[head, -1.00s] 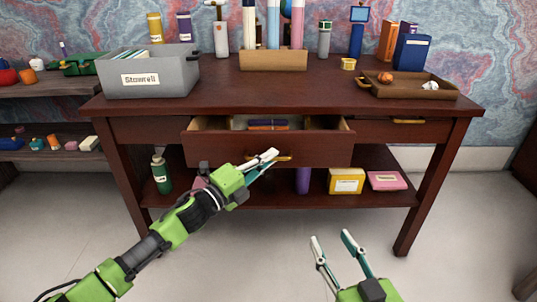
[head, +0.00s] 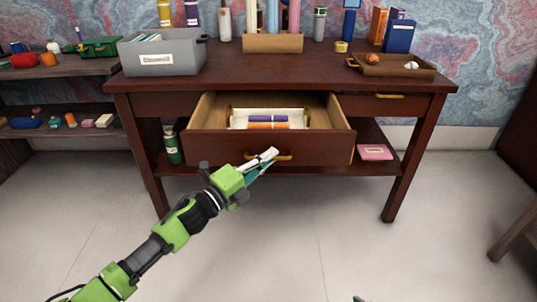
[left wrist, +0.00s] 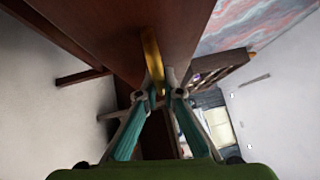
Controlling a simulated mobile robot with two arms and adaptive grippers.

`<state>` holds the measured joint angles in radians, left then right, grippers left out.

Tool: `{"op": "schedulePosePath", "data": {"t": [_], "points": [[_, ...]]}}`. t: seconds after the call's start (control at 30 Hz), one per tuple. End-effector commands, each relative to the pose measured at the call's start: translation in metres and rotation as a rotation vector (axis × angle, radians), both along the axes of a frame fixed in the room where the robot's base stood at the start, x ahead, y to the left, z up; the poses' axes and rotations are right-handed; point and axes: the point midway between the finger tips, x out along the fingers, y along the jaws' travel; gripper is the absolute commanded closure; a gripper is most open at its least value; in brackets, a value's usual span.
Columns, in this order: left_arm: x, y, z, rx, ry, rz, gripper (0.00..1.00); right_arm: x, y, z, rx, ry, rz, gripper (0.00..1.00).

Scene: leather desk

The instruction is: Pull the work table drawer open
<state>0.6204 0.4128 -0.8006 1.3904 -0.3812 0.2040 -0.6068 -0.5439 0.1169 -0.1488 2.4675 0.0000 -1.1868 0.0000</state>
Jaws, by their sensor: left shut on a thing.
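The work table (head: 290,80) is dark brown wood. Its drawer (head: 225,150) stands well open toward me, with a tray holding purple and orange items inside. A brass handle (head: 283,156) is on the drawer front; it also shows in the left wrist view (left wrist: 152,58). My left gripper (head: 268,160) is at this handle, its fingers shut on it; in the left wrist view the fingertips (left wrist: 163,92) close around the handle. Of my right gripper, only a small tip (head: 359,298) shows at the bottom edge of the head view; its jaws are out of sight.
On the table top stand a grey labelled bin (head: 162,57), a wooden holder (head: 273,44) and a wooden tray (head: 395,70). A second drawer handle (head: 389,97) is at the right. A green bottle (head: 172,147) and pink box (head: 375,152) are on the lower shelf. The floor in front is clear.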

Motion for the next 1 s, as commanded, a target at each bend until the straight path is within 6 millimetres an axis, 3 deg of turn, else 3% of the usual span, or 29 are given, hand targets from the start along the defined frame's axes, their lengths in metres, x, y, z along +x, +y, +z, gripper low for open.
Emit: {"op": "schedulePosePath", "data": {"t": [0.43, 0.5, 0.83, 1.0], "points": [[-0.001, 0.001, -0.001, 0.001, 0.001, 0.002, 1.00, -0.004, -0.002, -0.003, -0.005, 0.021, -0.001, 0.60], [-0.001, 0.001, -0.001, 0.001, 0.001, 0.002, 0.85, -0.004, -0.002, -0.003, -0.005, 0.021, -0.001, 0.60], [-0.002, 0.001, 0.000, 0.001, 0.001, 0.001, 0.85, -0.004, -0.002, -0.003, -0.005, 0.020, -0.003, 0.60], [-0.013, 0.013, -0.004, 0.001, 0.001, 0.002, 0.85, -0.004, -0.002, -0.003, -0.005, 0.020, -0.003, 0.60]]}}
